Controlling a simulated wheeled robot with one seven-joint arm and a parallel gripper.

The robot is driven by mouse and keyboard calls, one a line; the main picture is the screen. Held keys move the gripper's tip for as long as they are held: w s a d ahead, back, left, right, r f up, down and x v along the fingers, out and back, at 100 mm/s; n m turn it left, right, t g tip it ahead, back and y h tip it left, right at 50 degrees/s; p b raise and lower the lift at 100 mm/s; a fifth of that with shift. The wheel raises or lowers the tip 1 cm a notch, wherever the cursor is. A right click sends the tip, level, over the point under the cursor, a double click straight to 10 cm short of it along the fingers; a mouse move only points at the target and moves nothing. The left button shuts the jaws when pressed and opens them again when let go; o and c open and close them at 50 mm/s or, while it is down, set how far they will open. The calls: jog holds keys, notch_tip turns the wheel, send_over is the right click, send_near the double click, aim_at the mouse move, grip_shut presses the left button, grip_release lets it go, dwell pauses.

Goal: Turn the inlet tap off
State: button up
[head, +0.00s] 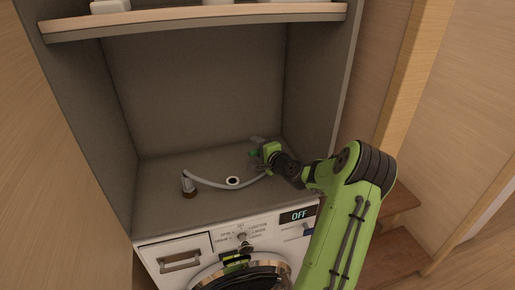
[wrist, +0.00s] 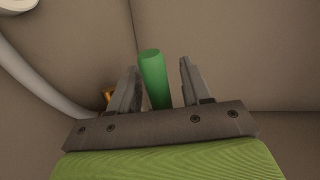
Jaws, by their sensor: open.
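The inlet tap shows a green handle (wrist: 154,78) in the wrist view, standing between the two fingers of my gripper (wrist: 158,70). The fingers are apart, one on each side of the handle, and I see a gap on the right side. A bit of brass-coloured metal (wrist: 108,93) shows behind the left finger. In the head view my gripper (head: 260,155) is at the back right of the surface above the washing machine, and it hides most of the tap. How far the handle is turned cannot be told.
The washing machine (head: 230,245) below displays OFF. Side walls and a shelf (head: 200,18) enclose the space.

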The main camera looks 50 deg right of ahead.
jog(key=shift+c, duration=0.3)
grip_shut()
jog(key=shift+s+a+f+n+y+b, duration=0.15)
jog(key=shift+n+y+b, duration=0.1)
jog(key=shift+n+y, duration=0.15)
jog(key=shift+s+d+r+n+y+b, duration=0.1)
jog(key=shift+s+n+y+b, duration=0.15)
jog(key=shift+y, duration=0.25)
jog(key=shift+s+a+n+y, duration=0.15)
jog(key=shift+n+y, duration=0.3)
jog(key=shift+y, duration=0.1)
jog(key=shift+s+a+n+y, duration=0.1)
jog(key=shift+a+n+y, duration=0.05)
jog(key=shift+n+y, duration=0.35)
jog(key=shift+o, duration=0.3)
grip_release()
